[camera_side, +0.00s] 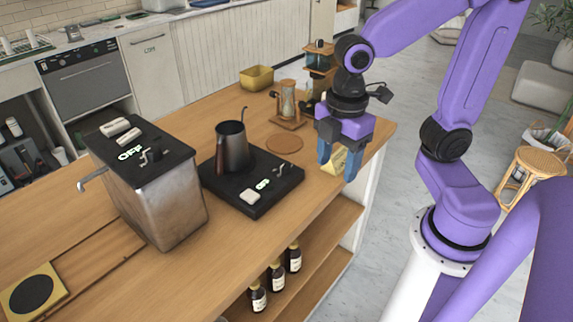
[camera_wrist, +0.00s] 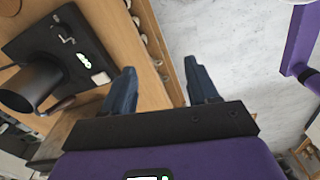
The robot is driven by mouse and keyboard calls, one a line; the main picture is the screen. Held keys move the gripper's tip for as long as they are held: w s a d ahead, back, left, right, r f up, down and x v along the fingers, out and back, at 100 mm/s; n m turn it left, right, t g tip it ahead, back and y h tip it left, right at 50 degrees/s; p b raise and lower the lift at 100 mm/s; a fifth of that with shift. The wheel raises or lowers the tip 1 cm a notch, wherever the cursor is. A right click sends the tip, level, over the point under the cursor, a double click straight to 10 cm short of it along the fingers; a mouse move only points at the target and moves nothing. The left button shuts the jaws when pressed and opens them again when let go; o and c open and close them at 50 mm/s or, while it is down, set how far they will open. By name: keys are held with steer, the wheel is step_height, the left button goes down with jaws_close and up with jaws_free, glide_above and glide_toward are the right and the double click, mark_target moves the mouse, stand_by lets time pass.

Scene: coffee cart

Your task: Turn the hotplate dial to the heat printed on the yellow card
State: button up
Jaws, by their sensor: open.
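The black hotplate (camera_side: 232,192) lies on the wooden counter, with a dark pitcher (camera_side: 232,150) on it. A green display (camera_side: 262,184) seems to read OFF, and a small dial (camera_side: 281,170) is beside it. The hotplate also shows in the wrist view (camera_wrist: 42,42). My gripper (camera_side: 337,170) points down, open and empty, right of the hotplate near the counter's end. In the wrist view its fingers (camera_wrist: 160,68) are spread apart. A pale yellow card (camera_side: 339,160) shows beyond the fingers, partly hidden; its print cannot be read.
A metal box (camera_side: 172,205) with its own OFF display and a lever stands left of the hotplate. Behind are a round coaster (camera_side: 284,143), a glass dripper stand (camera_side: 288,105) and a yellow bin (camera_side: 257,77). Bottles (camera_side: 276,277) stand on the shelf below. The counter's front strip is clear.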

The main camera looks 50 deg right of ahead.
steer(key=w+d+r+n, duration=0.2)
steer(key=w+n, duration=0.2)
steer(key=w, duration=0.7)
steer(key=r+n, duration=0.1)
steer(key=n, duration=0.4)
glide_above(285, 164)
step_height(285, 164, down, 17)
steer(key=shift+f, duration=0.15)
steer(key=c, duration=1)
